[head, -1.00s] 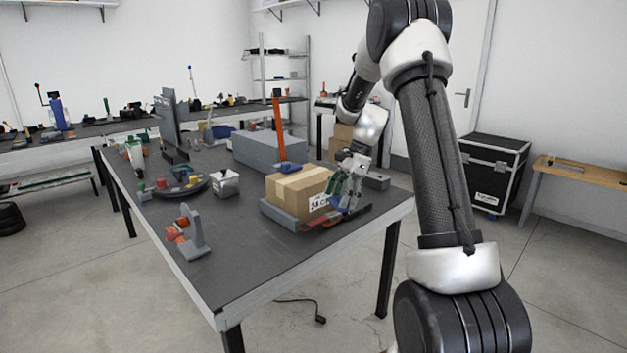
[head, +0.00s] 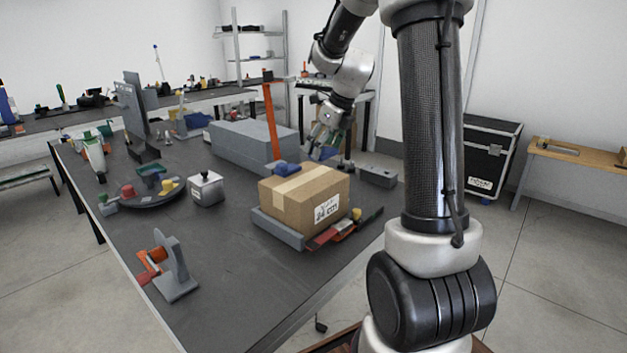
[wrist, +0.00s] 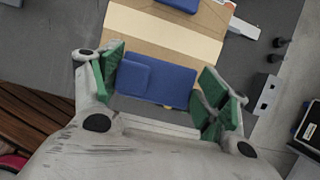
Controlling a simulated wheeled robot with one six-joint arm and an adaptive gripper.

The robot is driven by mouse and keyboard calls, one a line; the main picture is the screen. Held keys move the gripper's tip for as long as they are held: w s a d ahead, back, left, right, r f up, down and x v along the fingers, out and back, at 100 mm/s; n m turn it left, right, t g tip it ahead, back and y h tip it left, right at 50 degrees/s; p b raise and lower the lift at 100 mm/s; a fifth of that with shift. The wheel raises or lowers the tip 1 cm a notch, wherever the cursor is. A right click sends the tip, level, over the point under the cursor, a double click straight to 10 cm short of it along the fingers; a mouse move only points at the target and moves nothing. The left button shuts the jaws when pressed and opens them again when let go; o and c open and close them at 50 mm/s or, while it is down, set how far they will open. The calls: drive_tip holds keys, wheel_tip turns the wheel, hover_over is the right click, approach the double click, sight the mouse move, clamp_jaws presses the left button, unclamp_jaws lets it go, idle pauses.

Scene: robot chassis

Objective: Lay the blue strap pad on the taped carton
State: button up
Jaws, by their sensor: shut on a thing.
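The taped carton (head: 304,197) is a brown box with a pale tape strip and a "24 cm" label. It sits on a grey tray-like base (head: 277,229) on the dark table. My gripper (head: 327,138) is raised behind and above the carton's right side. In the wrist view my gripper's green-padded fingers are shut on the blue strap pad (wrist: 155,80), a flat blue piece with a raised block at one end. The carton's taped top (wrist: 165,38) shows beyond the pad.
An orange post (head: 271,122) with a blue part (head: 287,168) at its foot stands behind the carton. A red-and-dark holder (head: 340,232) lies in front of the carton's right side. A grey block (head: 253,145) is behind.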

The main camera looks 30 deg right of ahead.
sight(319, 184)
drive_tip(key=shift+w+f, duration=0.2)
drive_tip(key=shift+f, duration=0.05)
wheel_tip(319, 184, down, 9)
drive_tip(key=shift+f, duration=0.15)
drive_tip(key=shift+f, duration=0.15)
drive_tip(key=o, duration=0.9)
drive_tip(key=shift+c, duration=0.2)
